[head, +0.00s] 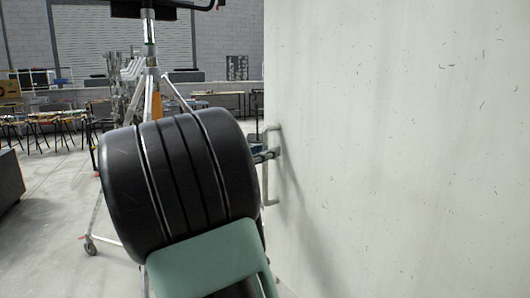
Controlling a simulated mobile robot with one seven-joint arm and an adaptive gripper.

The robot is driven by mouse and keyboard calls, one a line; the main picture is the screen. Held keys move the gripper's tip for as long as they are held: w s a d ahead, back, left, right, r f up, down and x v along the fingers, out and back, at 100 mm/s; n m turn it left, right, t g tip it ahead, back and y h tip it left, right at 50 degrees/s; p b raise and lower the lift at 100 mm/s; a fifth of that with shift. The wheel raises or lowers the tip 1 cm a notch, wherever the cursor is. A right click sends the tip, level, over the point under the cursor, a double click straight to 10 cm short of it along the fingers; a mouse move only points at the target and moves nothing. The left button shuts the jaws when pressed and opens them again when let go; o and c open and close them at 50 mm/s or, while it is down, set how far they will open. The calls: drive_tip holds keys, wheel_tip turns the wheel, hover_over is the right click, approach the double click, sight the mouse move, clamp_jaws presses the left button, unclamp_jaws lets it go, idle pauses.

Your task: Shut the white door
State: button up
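The white door (400,140) is a tall, pale, scuffed panel that fills the right side of the head view. Its left edge stands upright near the middle of the picture. A pale upright bar handle (266,188) is fixed near that edge. The small dark tip of my gripper (271,154) is at the handle, at about its mid-height. I cannot tell whether it touches or grips the bar. Most of my gripper is hidden from this camera, so the finger opening does not show. The door's hinge side is out of view.
A wheeled metal stand (150,80) rises at the left behind my arm. Work tables (50,115) and several sawhorses (70,128) stand farther back. A dark box-like object (8,185) is at the left edge. Grey floor (45,225) is clear at the lower left.

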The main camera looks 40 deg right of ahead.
drive_tip(key=shift+c, duration=0.6)
clamp_jaws()
